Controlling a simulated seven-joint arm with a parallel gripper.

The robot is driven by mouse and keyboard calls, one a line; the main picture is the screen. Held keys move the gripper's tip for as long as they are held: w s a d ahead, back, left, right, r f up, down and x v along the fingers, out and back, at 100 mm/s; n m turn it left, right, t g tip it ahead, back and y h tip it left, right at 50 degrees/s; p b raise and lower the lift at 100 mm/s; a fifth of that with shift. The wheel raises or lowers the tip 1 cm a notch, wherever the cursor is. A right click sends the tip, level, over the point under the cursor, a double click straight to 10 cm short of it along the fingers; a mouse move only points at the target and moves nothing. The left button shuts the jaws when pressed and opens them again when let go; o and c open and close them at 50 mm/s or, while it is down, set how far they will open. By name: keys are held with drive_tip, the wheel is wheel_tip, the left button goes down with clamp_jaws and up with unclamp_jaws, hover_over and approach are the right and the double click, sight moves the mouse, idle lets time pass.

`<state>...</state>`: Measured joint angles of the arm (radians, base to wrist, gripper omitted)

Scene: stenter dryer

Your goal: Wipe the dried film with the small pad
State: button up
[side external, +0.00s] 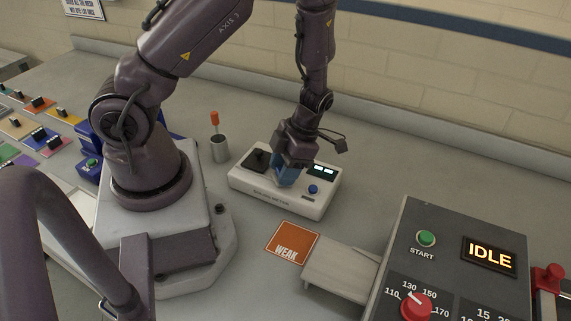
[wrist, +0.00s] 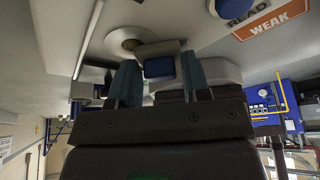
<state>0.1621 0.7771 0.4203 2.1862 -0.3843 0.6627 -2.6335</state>
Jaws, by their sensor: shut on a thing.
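My gripper (side external: 287,180) is low over a white instrument (side external: 240,181), with its blue fingers pointing down at the top. In the wrist view the two blue fingers (wrist: 159,80) are shut on a small grey block with a dark blue face, which appears to be the small pad (wrist: 159,67). The side view hides the pad behind the fingers. Just beyond the pad in the wrist view is a round tan spot with a pale ring (wrist: 127,40), on the white surface; I cannot tell if it is the dried film. I cannot tell whether the pad touches it.
The instrument has a black block (side external: 257,159), a blue button (side external: 313,189) and dark displays (side external: 325,170). A grey cup (side external: 220,150) holding an orange-tipped stick stands behind left. An orange WEAK card (side external: 291,242) lies in front. A control panel (side external: 450,265) reading IDLE stands at right.

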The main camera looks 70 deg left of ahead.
drive_tip(key=shift+w+a, duration=1.85)
drive_tip(key=shift+a, duration=0.05)
wheel_tip(320, 180, up, 8)
drive_tip(key=shift+r, duration=0.2)
